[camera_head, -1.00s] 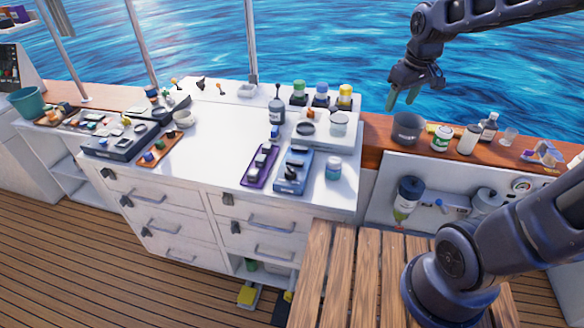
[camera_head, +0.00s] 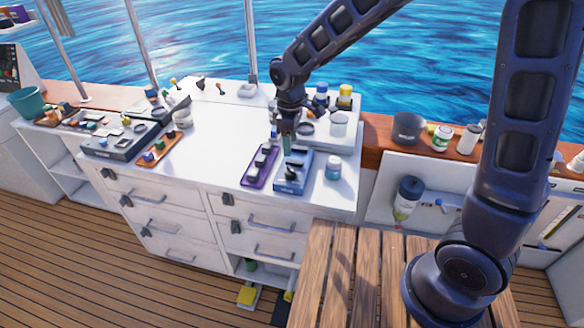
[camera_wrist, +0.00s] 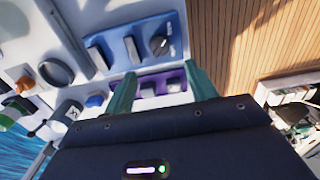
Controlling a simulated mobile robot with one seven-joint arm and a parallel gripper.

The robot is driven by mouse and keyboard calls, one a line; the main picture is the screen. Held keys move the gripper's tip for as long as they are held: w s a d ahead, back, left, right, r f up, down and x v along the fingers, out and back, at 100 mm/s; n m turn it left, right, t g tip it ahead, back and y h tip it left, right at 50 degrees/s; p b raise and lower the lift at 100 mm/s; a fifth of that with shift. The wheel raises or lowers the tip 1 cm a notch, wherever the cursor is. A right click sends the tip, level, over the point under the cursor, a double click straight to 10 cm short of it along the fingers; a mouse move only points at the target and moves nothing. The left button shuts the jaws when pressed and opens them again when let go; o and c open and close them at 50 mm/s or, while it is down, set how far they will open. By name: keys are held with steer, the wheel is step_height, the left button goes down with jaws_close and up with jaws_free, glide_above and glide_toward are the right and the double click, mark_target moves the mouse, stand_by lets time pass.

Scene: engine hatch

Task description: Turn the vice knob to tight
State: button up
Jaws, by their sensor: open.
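A blue fixture (camera_head: 305,170) lies near the right front of the white counter and bears a dark round knob (camera_head: 291,173). In the wrist view the blue fixture (camera_wrist: 115,40) is at the top, with pale blocks and the dark knob (camera_wrist: 158,45) at its right end. I cannot read which setting the knob is at, nor be certain that it is the vice knob. My gripper (camera_head: 287,145) points down above the far end of the fixtures. Its green fingers are apart and empty in the wrist view (camera_wrist: 161,86), with a purple fixture behind the gap.
The purple fixture (camera_head: 259,166) lies left of the blue one. A capped jar (camera_head: 333,168) stands to its right. Bottles and a raised tray (camera_head: 345,135) are behind. The middle of the counter (camera_head: 215,140) is clear.

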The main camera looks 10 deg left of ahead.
mark_target(291, 169)
step_height(291, 169, down, 11)
steer(key=shift+r, duration=0.15)
stand_by(0.4)
steer(key=c, duration=1)
